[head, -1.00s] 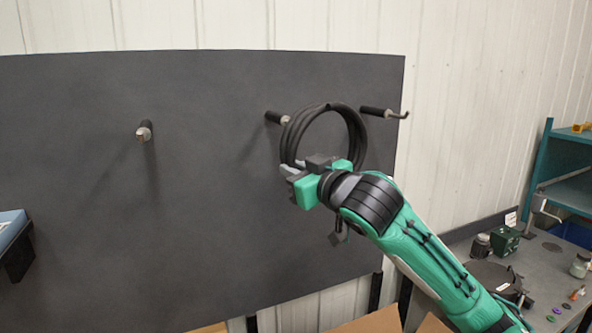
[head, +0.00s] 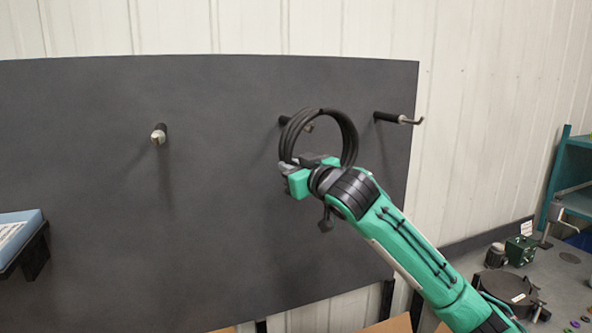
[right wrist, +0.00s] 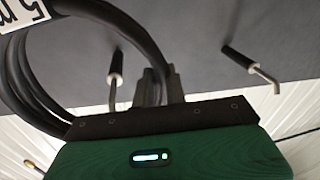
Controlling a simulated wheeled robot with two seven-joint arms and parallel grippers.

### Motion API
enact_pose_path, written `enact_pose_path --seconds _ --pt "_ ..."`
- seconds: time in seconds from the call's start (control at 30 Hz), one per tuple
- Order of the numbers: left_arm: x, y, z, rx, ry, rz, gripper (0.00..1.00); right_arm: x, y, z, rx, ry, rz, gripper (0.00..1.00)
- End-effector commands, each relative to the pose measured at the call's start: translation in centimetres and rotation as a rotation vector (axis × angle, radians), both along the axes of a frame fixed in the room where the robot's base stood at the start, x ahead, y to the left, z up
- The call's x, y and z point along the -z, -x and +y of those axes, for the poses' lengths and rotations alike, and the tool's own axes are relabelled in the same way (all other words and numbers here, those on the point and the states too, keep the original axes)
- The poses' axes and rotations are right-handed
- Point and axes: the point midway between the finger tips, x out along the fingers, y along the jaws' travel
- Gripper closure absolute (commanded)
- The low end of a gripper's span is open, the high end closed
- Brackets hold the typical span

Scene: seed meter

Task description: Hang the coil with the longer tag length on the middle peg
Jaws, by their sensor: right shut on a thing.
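My right gripper (head: 288,169) is shut on a black cable coil (head: 350,138) at its lower edge. The coil stands up as a ring in front of the middle peg (head: 284,120), whose pale tip shows inside the ring's opening. I cannot tell whether the peg passes through it. In the right wrist view, the coil (right wrist: 25,85) runs along the left and top, and the gripper fingers (right wrist: 162,85) close on it. A white tag (right wrist: 22,12) on it reads partly "5 m", upside down and cut off. My left gripper is not in view.
A dark board (head: 90,110) carries a left peg (head: 159,135) and a right peg (head: 395,117), both bare. A blue box (head: 18,235) sits on a bracket at left. A grey bench (head: 560,275) with several tools is at lower right.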

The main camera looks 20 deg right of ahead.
Motion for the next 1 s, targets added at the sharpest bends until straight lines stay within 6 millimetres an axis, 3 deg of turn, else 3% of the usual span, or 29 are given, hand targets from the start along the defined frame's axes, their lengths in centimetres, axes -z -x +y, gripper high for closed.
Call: enact_pose_path --seconds 0.47,1.0 --pt "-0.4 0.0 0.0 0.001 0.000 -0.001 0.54 -0.1 -4.3 -0.2 0.000 0.001 -0.002 1.00" --pt "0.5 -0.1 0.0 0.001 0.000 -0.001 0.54 2.7 -5.7 -0.3 0.000 0.001 -0.002 1.00"
